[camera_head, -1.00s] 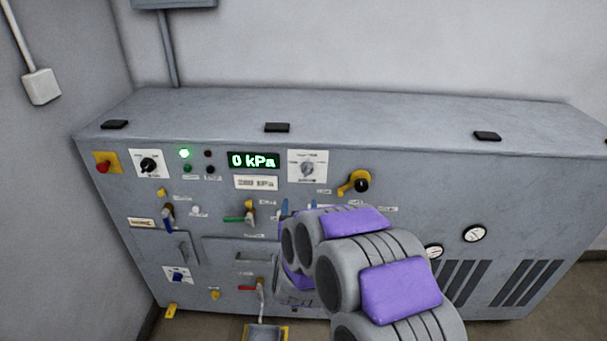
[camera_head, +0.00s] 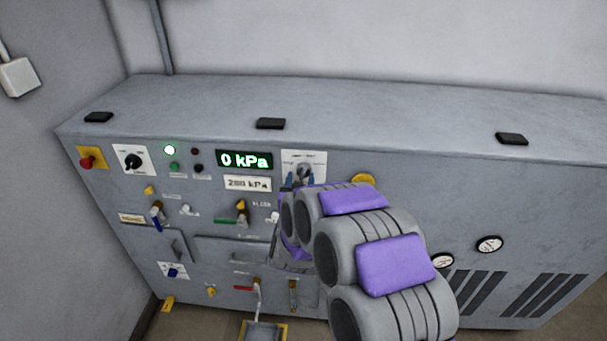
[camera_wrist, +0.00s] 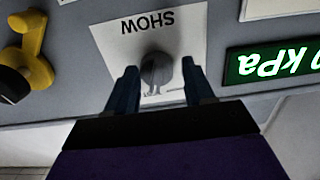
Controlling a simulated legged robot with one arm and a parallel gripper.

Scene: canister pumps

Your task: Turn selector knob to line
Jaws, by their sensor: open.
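A grey selector knob (camera_head: 304,172) sits on a white label plate (camera_head: 318,158) on the panel front, right of the lit display. In the wrist view the knob (camera_wrist: 157,68) shows upside down, with lettering on the plate that looks like "SHOW". My gripper (camera_wrist: 159,75) is open, with one blue finger on each side of the knob. I see gaps beside the knob but cannot tell how deep the fingertips reach. In the head view my gripper (camera_head: 301,180) is just in front of the plate's lower part. The knob's pointer setting is unclear.
The green display (camera_head: 244,160) reads 0 kPa. A yellow handle (camera_head: 363,180) right of the knob is partly hidden by my arm. A black knob (camera_head: 133,160) and a red button (camera_head: 87,160) are at the left. Several levers are lower down.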

